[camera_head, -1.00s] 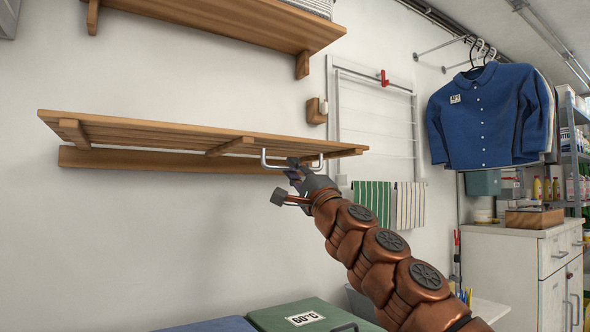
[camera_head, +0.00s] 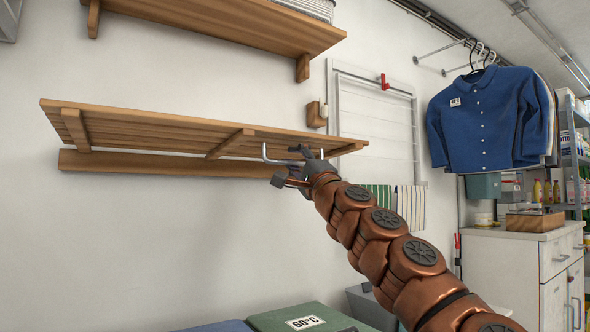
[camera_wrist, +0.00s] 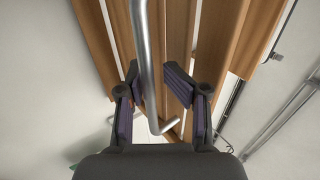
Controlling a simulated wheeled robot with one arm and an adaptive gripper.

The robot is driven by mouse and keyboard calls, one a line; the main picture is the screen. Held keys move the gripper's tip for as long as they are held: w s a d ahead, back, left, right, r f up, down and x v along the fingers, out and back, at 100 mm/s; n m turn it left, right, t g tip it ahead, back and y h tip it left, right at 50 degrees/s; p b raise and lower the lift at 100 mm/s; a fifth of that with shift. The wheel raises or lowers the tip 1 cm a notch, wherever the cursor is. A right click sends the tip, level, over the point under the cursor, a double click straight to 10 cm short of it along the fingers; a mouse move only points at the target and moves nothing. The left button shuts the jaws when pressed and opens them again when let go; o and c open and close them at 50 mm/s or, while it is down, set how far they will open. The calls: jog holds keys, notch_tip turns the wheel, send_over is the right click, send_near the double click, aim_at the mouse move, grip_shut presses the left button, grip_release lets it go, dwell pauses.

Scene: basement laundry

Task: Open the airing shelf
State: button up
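The airing shelf (camera_head: 180,128) is a slatted wooden panel on the wall, above a wooden wall rail (camera_head: 130,162). It stands out from the wall with its underside showing. A bent metal handle (camera_head: 265,152) hangs under its front edge towards the right end. My gripper (camera_head: 303,155) is at the handle, hiding part of it. In the wrist view my gripper (camera_wrist: 157,80) is open, its fingers apart on either side of the handle bar (camera_wrist: 146,60). The bar runs between them with gaps visible, and the slats (camera_wrist: 180,50) lie beyond.
A fixed wooden shelf (camera_head: 225,30) is above. A wooden block (camera_head: 316,114) and white drying rack (camera_head: 375,130) are on the wall to the right. A blue shirt (camera_head: 485,120) hangs farther right, above a white cabinet (camera_head: 510,270). A green lid (camera_head: 300,320) is below.

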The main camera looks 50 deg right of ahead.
aim_at(300, 141)
jog(key=shift+s+r, duration=0.1)
jog(key=shift+r, duration=3)
jog(key=shift+s+a+f+b, duration=0.1)
jog(key=shift+s+f+b, duration=0.2)
jog(key=shift+f+b, duration=0.3)
jog(key=shift+s+a+f+b, duration=0.1)
jog(key=shift+s+f+b, duration=0.25)
jog(key=shift+f, duration=0.35)
jog(key=shift+s+f, duration=0.25)
jog(key=shift+s, duration=0.05)
jog(key=shift+s+a+f+b, duration=0.1)
jog(key=shift+s+f, duration=0.3)
jog(key=shift+f, duration=0.4)
jog(key=shift+s+a+f+b, duration=0.15)
jog(key=shift+s+f, duration=0.3)
jog(key=shift+f, duration=0.3)
jog(key=shift+s+a+f+b, duration=0.1)
jog(key=shift+s+f, duration=0.3)
jog(key=shift+f, duration=0.4)
